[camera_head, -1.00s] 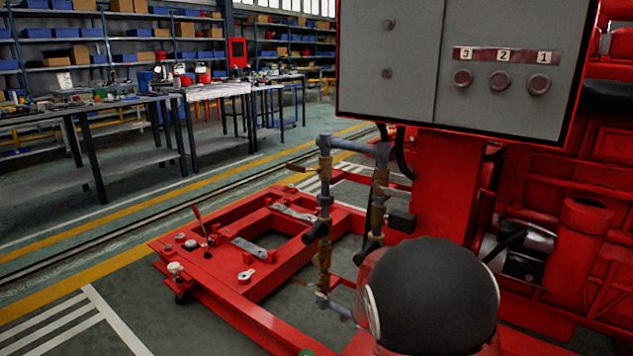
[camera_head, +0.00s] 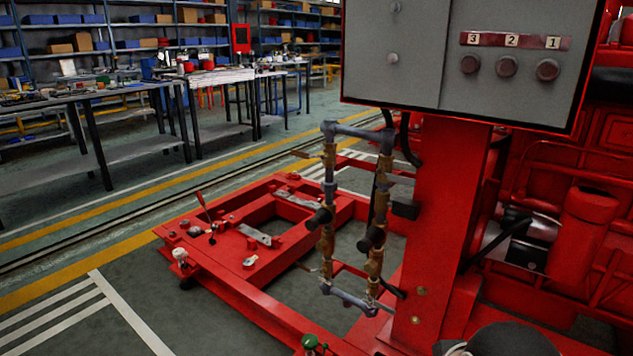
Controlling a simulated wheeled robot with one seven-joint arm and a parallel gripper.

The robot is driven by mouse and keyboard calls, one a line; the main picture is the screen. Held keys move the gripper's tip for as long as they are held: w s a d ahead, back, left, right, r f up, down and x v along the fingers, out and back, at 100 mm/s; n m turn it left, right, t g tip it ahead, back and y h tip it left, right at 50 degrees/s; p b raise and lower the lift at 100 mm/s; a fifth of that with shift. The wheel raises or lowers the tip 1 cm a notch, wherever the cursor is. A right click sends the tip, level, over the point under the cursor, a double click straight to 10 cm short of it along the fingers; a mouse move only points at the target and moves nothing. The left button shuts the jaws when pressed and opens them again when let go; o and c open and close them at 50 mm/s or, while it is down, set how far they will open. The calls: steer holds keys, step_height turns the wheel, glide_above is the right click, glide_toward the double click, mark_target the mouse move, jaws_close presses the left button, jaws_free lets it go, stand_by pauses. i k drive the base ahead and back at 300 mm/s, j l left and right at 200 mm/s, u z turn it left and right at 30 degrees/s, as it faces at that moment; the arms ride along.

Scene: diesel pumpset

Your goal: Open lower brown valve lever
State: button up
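A pipe loop (camera_head: 329,190) of grey pipe with brown brass valve bodies stands upright left of the red column. A small brown lever (camera_head: 303,154) sticks out to the left near its top. Another thin lever (camera_head: 308,267) sticks out to the left near its bottom, beside the lower left brass fitting (camera_head: 326,242); it is small, and its exact angle is hard to tell. Two black cylindrical parts sit at mid-height on the loop. My gripper is not in view.
A grey control box (camera_head: 500,60) with buttons marked 3, 2, 1 overhangs the loop at right, on a red column (camera_head: 445,220). A red base frame (camera_head: 225,270) spreads low around the loop. Workbenches (camera_head: 120,95) stand behind. Floor at lower left is clear.

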mark_target(297, 264)
steer(key=i+u, duration=0.2)
steer(key=u, duration=0.2)
steer(key=i+l+u, duration=0.15)
steer(key=u, duration=0.2)
steer(key=i+l+u, duration=0.2)
steer(key=u, duration=0.2)
